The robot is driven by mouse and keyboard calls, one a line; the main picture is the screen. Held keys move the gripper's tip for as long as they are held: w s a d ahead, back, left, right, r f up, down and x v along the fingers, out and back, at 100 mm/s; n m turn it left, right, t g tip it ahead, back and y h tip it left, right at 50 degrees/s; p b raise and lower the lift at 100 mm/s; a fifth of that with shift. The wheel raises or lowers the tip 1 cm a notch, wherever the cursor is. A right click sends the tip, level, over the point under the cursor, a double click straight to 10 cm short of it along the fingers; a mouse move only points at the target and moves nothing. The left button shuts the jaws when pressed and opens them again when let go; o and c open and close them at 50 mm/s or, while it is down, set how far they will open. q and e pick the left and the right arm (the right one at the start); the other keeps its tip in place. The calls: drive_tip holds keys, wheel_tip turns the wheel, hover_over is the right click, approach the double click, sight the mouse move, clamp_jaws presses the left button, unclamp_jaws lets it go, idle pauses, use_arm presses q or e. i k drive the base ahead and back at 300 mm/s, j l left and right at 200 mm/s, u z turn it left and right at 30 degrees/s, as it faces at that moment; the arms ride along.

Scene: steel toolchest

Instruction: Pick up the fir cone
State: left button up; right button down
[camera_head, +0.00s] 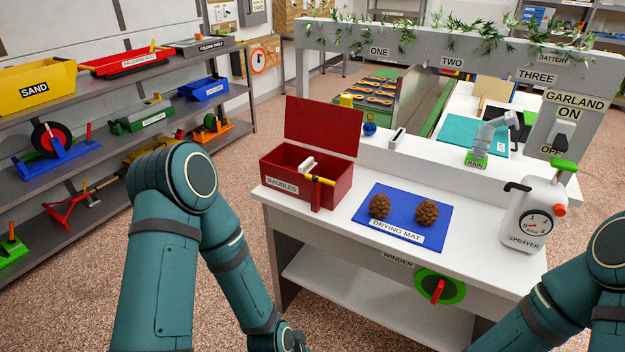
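Two brown fir cones lie apart on the blue drying mat (397,232) on the white bench. The left fir cone (380,206) is near the mat's left side. The right fir cone (427,212) is near its middle. Neither is touched by a gripper. My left arm comes in at the lower left and reaches down in front of the bench. Only a small dark part near its end shows at the bottom edge, and its fingers cannot be made out. My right arm is at the lower right, and its gripper is out of frame.
A red baubles box (337,195) with its lid raised stands left of the mat. A white sprayer (533,213) stands at the right end. A green winder (440,286) with a red handle is on the bench front. Shelves (75,155) stand at left.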

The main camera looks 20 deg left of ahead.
sight(379, 206)
drive_tip(key=i+j, duration=0.15)
drive_tip(key=j, duration=0.15)
drive_tip(key=i+j+z, duration=0.15)
drive_tip(key=j, duration=0.15)
drive_tip(key=i+j, duration=0.15)
drive_tip(key=j, duration=0.2)
drive_tip(key=i+j+z, duration=0.1)
drive_tip(key=j, duration=0.2)
